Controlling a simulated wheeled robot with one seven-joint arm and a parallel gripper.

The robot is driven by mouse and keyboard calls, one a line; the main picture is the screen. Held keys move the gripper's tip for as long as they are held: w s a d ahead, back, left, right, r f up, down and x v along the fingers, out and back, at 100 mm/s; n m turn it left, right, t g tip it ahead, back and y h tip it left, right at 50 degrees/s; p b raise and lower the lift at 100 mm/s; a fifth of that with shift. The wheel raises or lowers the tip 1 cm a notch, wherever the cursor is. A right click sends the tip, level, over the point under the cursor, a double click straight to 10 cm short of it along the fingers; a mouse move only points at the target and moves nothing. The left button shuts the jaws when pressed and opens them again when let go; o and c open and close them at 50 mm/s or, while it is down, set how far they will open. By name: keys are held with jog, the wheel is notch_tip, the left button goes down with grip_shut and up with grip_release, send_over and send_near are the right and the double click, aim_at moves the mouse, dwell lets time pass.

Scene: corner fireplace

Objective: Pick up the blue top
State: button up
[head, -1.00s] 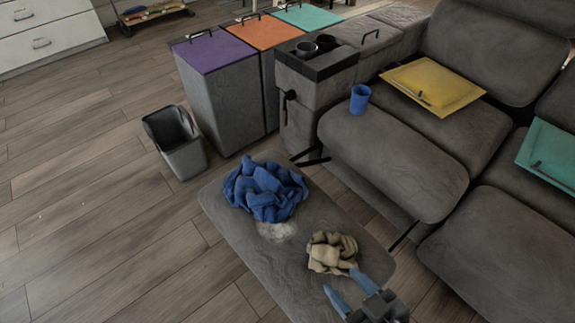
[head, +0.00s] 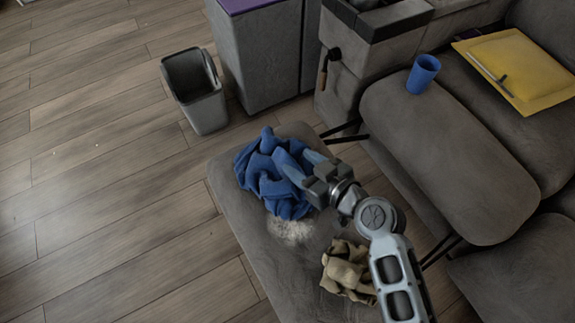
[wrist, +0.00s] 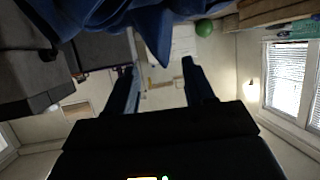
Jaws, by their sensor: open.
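The blue top (head: 265,165) lies crumpled on the far end of a low grey bench (head: 237,225). It also fills part of the top of the wrist view (wrist: 120,15). My gripper (head: 300,163) is at the right side of the blue top, with its blue fingers reaching over or against the cloth. Whether the fingers touch the top cannot be told.
A crumpled tan cloth (head: 347,270) lies on the bench beneath my arm. A grey bin (head: 197,100) stands on the floor at left. A blue cup (head: 423,74) and yellow folder (head: 520,68) rest on the grey seating at right. Floor at left is clear.

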aim_at(288, 155)
jog(key=x, duration=0.5)
jog(key=shift+w+a+r, duration=0.1)
jog(key=shift+w+a, duration=0.15)
jog(key=shift+a, duration=0.1)
jog(key=shift+c, duration=0.3)
grip_shut()
